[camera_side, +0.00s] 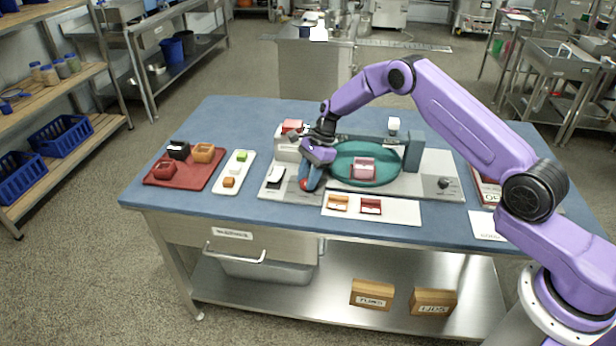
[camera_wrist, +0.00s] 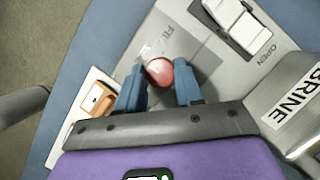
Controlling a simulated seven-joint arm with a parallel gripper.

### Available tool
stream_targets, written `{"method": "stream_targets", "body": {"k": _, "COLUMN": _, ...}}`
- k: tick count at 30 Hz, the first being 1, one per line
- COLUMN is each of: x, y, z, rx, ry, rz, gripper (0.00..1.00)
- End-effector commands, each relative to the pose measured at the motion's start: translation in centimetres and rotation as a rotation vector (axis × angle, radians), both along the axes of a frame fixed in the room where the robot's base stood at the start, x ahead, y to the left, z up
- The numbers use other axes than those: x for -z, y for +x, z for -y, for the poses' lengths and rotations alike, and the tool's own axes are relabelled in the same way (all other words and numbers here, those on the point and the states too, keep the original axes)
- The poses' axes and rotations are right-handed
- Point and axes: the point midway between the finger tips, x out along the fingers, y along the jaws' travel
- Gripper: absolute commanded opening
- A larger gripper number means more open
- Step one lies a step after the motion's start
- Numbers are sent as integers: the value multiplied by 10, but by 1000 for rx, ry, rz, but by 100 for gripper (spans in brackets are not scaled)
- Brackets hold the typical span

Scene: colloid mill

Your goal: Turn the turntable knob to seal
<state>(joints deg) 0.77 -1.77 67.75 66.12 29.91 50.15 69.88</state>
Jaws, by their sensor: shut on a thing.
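My gripper (camera_side: 309,178) points down at the left end of the grey base plate. Its two blue fingers (camera_wrist: 159,68) stand on either side of a round red knob (camera_wrist: 160,72) and are shut on it. The knob shows as a small red spot in the side view (camera_side: 305,184). A FILL label on the plate is partly visible beside it in the wrist view. The knob's pointing direction is hard to tell. The teal turntable (camera_side: 342,174) lies right of my gripper and carries a pink container (camera_side: 364,168). No SEAL mark is readable.
A white switch (camera_wrist: 237,22) beside an OPEN label is near my fingers. A grey part marked BRINE (camera_wrist: 295,95) is at right. A black knob (camera_side: 446,183) is at the plate's right end. A white tray (camera_side: 234,172) and red tray (camera_side: 163,182) lie left.

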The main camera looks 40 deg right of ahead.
Motion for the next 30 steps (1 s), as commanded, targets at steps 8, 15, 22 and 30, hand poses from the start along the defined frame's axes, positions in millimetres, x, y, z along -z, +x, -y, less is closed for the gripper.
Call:
{"method": "stream_targets", "body": {"k": 8, "x": 0, "y": 2, "z": 0, "rx": -129, "ry": 0, "rz": 0, "gripper": 5}}
{"method": "stream_targets", "body": {"k": 15, "x": 0, "y": 3, "z": 0, "rx": -331, "ry": 0, "rz": 1, "gripper": 5}}
{"method": "stream_targets", "body": {"k": 22, "x": 0, "y": 4, "z": -1, "rx": -531, "ry": 0, "rz": 0, "gripper": 5}}
{"method": "stream_targets", "body": {"k": 30, "x": 0, "y": 5, "z": -1, "rx": -685, "ry": -1, "rz": 0, "gripper": 5}}
